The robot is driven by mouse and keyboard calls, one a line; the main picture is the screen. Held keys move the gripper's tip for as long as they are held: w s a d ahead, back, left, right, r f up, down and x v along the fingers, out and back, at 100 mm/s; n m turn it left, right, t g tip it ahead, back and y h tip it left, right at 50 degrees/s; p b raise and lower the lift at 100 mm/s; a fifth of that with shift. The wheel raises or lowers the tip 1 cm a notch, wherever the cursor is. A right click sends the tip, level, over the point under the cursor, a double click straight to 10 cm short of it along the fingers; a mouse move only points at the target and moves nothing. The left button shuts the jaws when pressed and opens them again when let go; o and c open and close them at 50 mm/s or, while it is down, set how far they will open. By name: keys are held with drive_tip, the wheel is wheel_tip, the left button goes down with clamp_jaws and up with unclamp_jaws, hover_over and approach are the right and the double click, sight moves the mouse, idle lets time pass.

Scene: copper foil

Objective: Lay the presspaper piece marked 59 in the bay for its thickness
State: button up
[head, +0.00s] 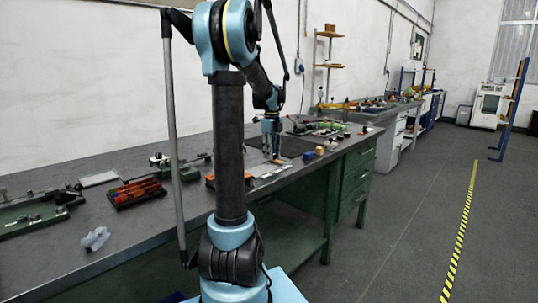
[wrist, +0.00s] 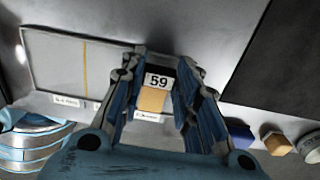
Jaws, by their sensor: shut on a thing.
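The presspaper piece marked 59 (wrist: 153,99) is tan with a white label bearing black digits. It sits between the blue fingers of my gripper (wrist: 160,70), which is shut on it. In the head view my gripper (head: 271,150) points down over the workbench, with a small tan spot, likely the piece (head: 279,161), below it. A shallow pale grey tray (wrist: 55,60) with a light rim and a yellow line lies left of and under the gripper. Small labels (wrist: 66,101) along its near edge are too blurred to read. Whether the piece touches the tray cannot be told.
A dark mat (wrist: 285,60) lies to the right. A blue block (wrist: 238,133), a tan block (wrist: 276,143) and a round item (wrist: 309,148) stand near the bench edge. An orange-and-black bin (head: 137,192) stands farther left on the bench (head: 120,222).

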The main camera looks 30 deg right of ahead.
drive_tip(key=shift+f, duration=0.6)
idle(0.8)
drive_tip(key=o, duration=0.8)
drive_tip(key=shift+c, duration=0.2)
drive_tip(key=shift+r, duration=0.3)
drive_tip(key=shift+r, duration=1.2)
drive_tip(key=o, duration=0.6)
drive_tip(key=shift+c, duration=0.2)
drive_tip(key=shift+r, duration=0.15)
